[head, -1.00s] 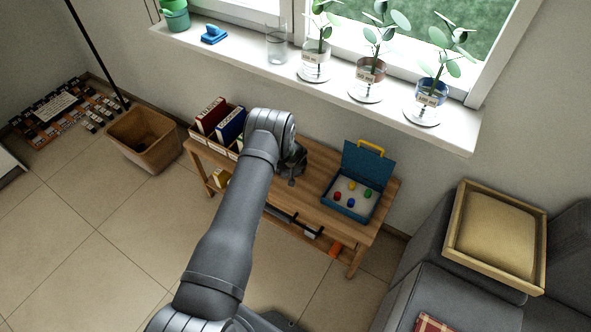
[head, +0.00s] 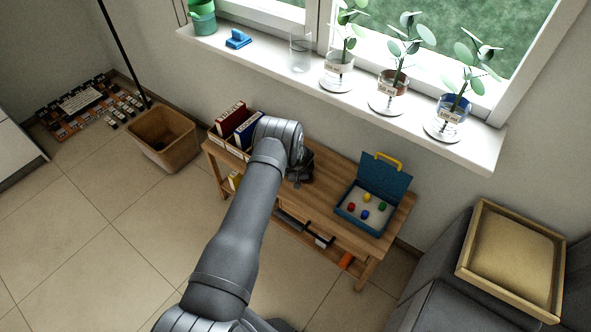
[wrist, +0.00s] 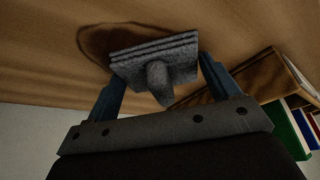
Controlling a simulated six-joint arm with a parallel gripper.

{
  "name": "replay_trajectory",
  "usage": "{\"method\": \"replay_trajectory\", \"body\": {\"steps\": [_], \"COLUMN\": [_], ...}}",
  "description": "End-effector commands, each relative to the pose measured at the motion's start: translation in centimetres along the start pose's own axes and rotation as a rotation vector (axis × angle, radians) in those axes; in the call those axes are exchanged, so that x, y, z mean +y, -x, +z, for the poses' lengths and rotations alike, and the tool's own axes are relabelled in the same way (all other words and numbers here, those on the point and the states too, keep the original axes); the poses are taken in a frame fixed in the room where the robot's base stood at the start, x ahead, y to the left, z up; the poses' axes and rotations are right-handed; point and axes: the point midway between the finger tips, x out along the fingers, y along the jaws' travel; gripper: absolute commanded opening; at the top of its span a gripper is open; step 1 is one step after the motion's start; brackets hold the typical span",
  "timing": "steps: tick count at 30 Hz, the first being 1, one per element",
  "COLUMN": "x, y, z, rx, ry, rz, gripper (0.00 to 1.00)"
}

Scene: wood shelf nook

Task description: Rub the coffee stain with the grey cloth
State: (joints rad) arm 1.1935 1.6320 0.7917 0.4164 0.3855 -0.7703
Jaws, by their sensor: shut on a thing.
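The grey cloth (wrist: 180,58) is a folded, layered pad with a rounded knob of cloth, held between the two fingers of my gripper (wrist: 158,78) in the wrist view. It lies against the wooden tabletop, or very close to it. The coffee stain (wrist: 95,40) is a dark brown ring with a lighter middle. The cloth overlaps its right part, and the left part shows. In the head view, my gripper (head: 300,172) is over the wooden bench (head: 325,205), and my arm hides the cloth and stain.
A box of binders (head: 232,125) stands at the bench's left end; binders also show at right in the wrist view (wrist: 300,125). An open blue case (head: 362,208) with coloured knobs stands at the right end. Above, the windowsill (head: 300,85) holds potted cuttings and a glass.

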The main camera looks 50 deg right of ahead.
Motion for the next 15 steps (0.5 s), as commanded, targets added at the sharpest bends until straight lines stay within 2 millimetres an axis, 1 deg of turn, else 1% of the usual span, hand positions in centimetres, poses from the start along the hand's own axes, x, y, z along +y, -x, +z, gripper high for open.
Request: {"method": "replay_trajectory", "body": {"steps": [1,15], "x": [0.5,3.5], "y": [0.1,1.3], "z": [0.4,3.2], "rx": [-0.001,-0.001], "ry": [-0.005,-0.005], "rz": [0.0,0.0], "gripper": [0.6,0.6]}}
